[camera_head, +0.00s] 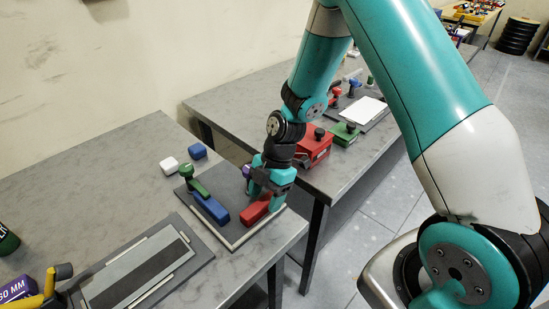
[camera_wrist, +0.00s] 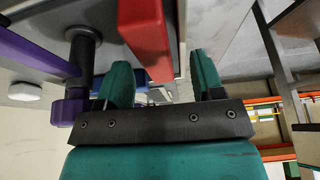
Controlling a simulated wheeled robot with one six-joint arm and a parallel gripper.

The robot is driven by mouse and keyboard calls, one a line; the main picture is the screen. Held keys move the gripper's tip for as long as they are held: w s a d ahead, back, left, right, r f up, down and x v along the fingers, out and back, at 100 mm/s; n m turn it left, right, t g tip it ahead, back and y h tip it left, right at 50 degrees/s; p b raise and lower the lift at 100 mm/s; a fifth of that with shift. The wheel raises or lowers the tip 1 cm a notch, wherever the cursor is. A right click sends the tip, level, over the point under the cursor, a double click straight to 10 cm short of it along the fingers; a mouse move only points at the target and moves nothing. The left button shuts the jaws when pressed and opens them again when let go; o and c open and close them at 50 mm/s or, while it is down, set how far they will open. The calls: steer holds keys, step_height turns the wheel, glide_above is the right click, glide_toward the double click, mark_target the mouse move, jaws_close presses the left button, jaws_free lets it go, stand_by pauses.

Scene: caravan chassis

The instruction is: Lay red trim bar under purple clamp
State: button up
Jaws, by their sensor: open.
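The red trim bar (camera_head: 254,211) lies on a dark grey board (camera_head: 232,232) on the near table, below my gripper. In the wrist view the red bar (camera_wrist: 143,32) runs from the top edge toward the space by the left finger. The purple clamp (camera_head: 246,171) is mostly hidden behind my gripper; its purple knob (camera_wrist: 68,107) and dark post show left of the fingers in the wrist view. My gripper (camera_head: 266,190) is open, pointing down at the red bar's far end. It also shows in the wrist view (camera_wrist: 163,75). I cannot tell whether it touches the bar.
A red box (camera_head: 316,146) stands on the other table. A grey fixture (camera_head: 135,272) lies left.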

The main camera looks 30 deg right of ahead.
steer(key=b+v, duration=0.1)
steer(key=v, duration=1.4)
steer(key=shift+r+b, duration=0.3)
steer(key=shift+r, duration=0.05)
steer(key=shift+a, duration=0.1)
steer(key=s+a+r+m, duration=0.2)
steer(key=s+a+m, duration=0.1)
steer(key=s+m, duration=0.2)
steer(key=s+a+r+m+t, duration=0.1)
steer(key=s+a+r+m, duration=0.2)
steer(key=s, duration=0.5)
steer(key=s+a+r+m, duration=0.3)
steer(key=s+a+m, duration=0.1)
steer(key=s+m, duration=0.2)
steer(key=shift+s+a+r+m, duration=0.3)
steer(key=shift+s+a, duration=0.1)
steer(key=shift+s, duration=0.35)
